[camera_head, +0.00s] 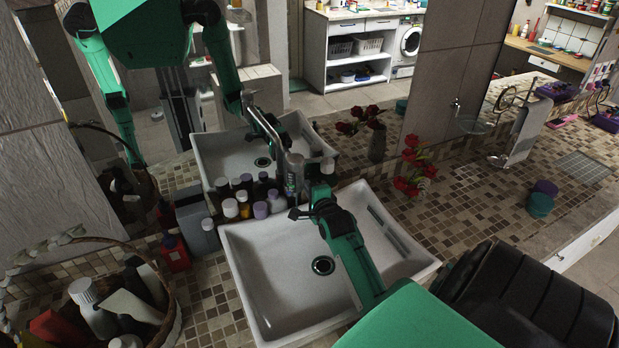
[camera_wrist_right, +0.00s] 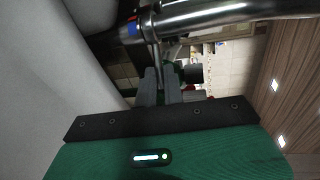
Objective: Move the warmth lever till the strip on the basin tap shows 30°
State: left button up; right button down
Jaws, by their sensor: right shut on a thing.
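The white basin (camera_head: 285,290) has a metal tap (camera_head: 294,172) at its back edge. My right gripper (camera_head: 303,208) is at the tap, its arm reaching across the basin. In the right wrist view, my right gripper (camera_wrist_right: 161,82) is shut on the thin metal warmth lever (camera_wrist_right: 157,52), below the shiny tap body (camera_wrist_right: 225,12). A small red and blue mark (camera_wrist_right: 132,22) shows on the tap. I cannot read any number on a strip in either view. My left gripper is not seen directly.
Several bottles (camera_head: 245,203) crowd left of the tap. A wicker basket (camera_head: 172,318) with bottles stands front left. A mirror behind reflects my body and the basin.

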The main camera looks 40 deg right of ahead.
jog(key=shift+a+r+m+g+h, duration=0.15)
jog(key=shift+r+m+g+h, duration=0.1)
jog(key=shift+m+g+h, duration=0.35)
jog(key=c, duration=1.5)
grip_release()
jog(key=shift+s+f+t, duration=0.1)
jog(key=shift+t, duration=0.2)
jog(key=shift+f, duration=0.1)
jog(key=shift+s+a+p, duration=0.1)
jog(key=shift+p, duration=0.25)
